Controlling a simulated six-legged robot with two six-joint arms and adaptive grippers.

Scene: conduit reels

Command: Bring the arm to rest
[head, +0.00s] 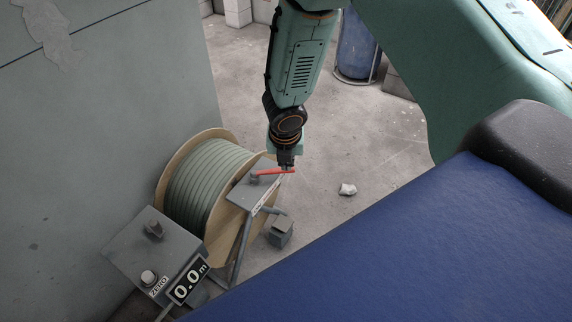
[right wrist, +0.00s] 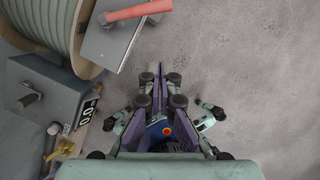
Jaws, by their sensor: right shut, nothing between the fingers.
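My right arm hangs down from the top of the head view. Its gripper (head: 286,160) is shut and empty, and in the head view it overlaps the right end of a red lever (head: 270,171). In the right wrist view my right gripper's fingers (right wrist: 160,76) are together with nothing between them. The red lever (right wrist: 138,12) lies beyond the fingertips there, apart from them. My left gripper is in neither view.
A reel of grey-green conduit (head: 200,180) stands against a grey panel (head: 90,110). A counter box (head: 155,252) reads 0.0 m and has a ZERO label. A pale lump (head: 348,189) lies on open concrete floor (head: 385,130). A blue drum (head: 356,45) stands behind.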

